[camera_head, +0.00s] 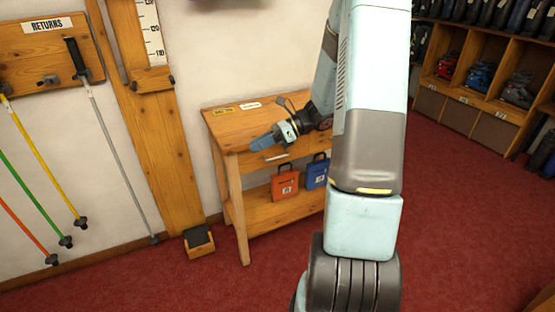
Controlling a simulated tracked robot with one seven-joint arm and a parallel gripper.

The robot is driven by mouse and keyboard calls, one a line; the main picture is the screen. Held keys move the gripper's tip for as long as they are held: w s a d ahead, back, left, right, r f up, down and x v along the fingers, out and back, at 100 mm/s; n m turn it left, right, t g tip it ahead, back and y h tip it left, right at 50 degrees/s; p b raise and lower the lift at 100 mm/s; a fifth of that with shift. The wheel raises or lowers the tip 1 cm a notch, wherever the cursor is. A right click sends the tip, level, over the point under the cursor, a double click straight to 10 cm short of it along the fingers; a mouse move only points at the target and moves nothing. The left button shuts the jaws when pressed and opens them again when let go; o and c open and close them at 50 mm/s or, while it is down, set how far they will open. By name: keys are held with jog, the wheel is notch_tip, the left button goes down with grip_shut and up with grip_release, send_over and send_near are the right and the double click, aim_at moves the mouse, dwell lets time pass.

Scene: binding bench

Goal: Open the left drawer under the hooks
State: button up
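A wooden bench table (222,119) stands against the wall. Its front has a drawer (254,161) with a pale bar handle (277,156). The drawer looks shut. My gripper (262,142), with blue fingers, is just above and left of the handle, by the table's front edge, and does not appear to touch the handle. Its fingers overlap in this view, so I cannot see a gap. My arm hides the right part of the table, so any second drawer there is hidden. No hooks show clearly above the drawer.
Ski poles (117,155) hang from a RETURNS board (40,55) at left. Cubbies with boots (480,76) stand at right. Red carpet in front is clear.

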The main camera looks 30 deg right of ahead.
jog(key=w+d+f+m+t+y, duration=0.1)
jog(key=w+d+f+m+t, duration=0.5)
jog(key=d+f+m+t, duration=0.45)
jog(key=m+t+h, duration=0.6)
jog(key=m+h, duration=0.1)
jog(key=m, duration=0.7)
send_near(278, 158)
jog(key=shift+g, duration=0.25)
jog(key=x, duration=1)
jog(key=shift+w+d, duration=0.1)
jog(key=shift+w, duration=0.2)
jog(key=shift+c, duration=0.3)
grip_shut()
jog(key=shift+s+f, duration=0.1)
